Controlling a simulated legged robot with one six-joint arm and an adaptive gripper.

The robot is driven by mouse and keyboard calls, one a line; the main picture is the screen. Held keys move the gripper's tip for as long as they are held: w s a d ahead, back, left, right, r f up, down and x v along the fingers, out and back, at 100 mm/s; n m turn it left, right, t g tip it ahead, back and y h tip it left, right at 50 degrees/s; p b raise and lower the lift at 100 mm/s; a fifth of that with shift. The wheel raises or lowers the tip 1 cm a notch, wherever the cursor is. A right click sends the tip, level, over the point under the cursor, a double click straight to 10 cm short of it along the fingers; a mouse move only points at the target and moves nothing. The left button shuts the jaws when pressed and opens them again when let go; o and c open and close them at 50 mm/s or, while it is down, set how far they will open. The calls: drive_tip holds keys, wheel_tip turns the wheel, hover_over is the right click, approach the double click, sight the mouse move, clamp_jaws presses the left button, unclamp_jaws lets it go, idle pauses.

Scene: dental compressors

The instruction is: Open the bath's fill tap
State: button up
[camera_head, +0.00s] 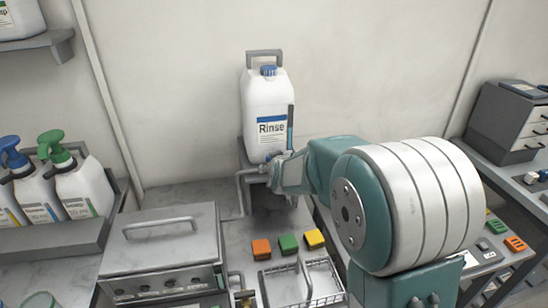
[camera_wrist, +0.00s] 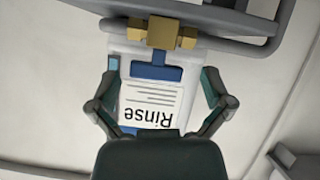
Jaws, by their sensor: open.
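In the wrist view a brass tap block (camera_wrist: 162,34) sits at the top centre, by a grey pipe or bracket and next to the upside-down Rinse container (camera_wrist: 150,95). In the head view the white Rinse container (camera_head: 267,100) stands against the wall, a grey pipe (camera_head: 240,190) running down from below it. The metal bath (camera_head: 165,240) with its handled lid on is at lower left. My gripper (camera_wrist: 160,80) is open, its fingers apart on either side of the label in view, nothing between them touching. In the head view my gripper (camera_head: 283,176) is just below the container and partly hides the tap area.
Orange, green and yellow blocks (camera_head: 288,244) and wire baskets (camera_head: 300,280) are on the counter.

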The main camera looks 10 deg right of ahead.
drive_tip(key=s+a+m+t+h, duration=0.1)
drive_tip(key=s+m+t+h, duration=0.15)
drive_tip(key=s+t, duration=0.4)
drive_tip(key=shift+m+g+y, duration=0.45)
drive_tip(key=shift+g, duration=0.2)
drive_tip(key=w, duration=0.6)
drive_tip(key=w+d, duration=0.1)
drive_tip(key=w, duration=0.2)
drive_tip(key=shift+w+d+f, duration=0.1)
drive_tip(key=shift+c, duration=0.3)
